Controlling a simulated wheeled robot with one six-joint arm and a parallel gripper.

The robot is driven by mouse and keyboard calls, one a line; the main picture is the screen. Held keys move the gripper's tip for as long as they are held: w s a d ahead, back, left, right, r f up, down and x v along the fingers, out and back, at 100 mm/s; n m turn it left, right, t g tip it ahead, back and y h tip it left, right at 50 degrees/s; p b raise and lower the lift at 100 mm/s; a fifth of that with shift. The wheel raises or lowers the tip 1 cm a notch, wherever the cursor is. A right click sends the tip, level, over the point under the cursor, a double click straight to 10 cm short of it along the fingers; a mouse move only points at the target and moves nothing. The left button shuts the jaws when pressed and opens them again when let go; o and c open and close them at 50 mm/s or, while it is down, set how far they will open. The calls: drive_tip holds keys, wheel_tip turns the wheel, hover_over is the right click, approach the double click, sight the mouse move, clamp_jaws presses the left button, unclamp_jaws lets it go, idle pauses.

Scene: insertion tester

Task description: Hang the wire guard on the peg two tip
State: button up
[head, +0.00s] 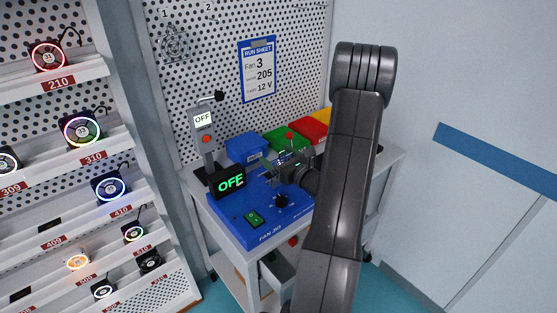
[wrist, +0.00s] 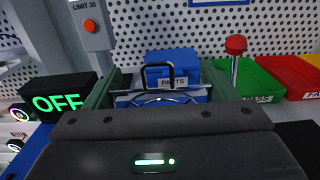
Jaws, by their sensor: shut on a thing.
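My gripper (head: 270,167) is shut on a wire guard above the blue fan jig. In the wrist view the guard shows as thin curved wires (wrist: 160,99) with a black loop (wrist: 157,75) on top, between the two grey-green fingers; its lower part is hidden by the gripper body. A round wire guard (head: 173,44) hangs on the pegboard under the number 1. The number 2 (head: 208,7) is printed to its right, near the top edge; the peg two tip is too small to make out. My gripper is well below and apart from it.
The blue fan jig (head: 262,222) has an OFF display (head: 229,182) and a post with an orange button (head: 207,139). Blue, green and red bins (head: 314,128) stand behind. A run sheet (head: 257,70) hangs on the pegboard. A fan shelf (head: 118,145) is at left.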

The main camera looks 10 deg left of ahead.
drive_tip(key=shift+f, duration=0.65)
drive_tip(key=shift+f, duration=0.1)
drive_tip(key=shift+f+b, duration=0.1)
drive_tip(key=shift+b, duration=0.3)
drive_tip(key=o, duration=0.9)
drive_tip(key=shift+p, duration=0.5)
drive_tip(key=b+v, duration=0.3)
drive_tip(key=v, duration=1)
drive_tip(key=shift+s+d, duration=0.25)
drive_tip(key=shift+s, duration=0.05)
drive_tip(key=shift+a, duration=0.1)
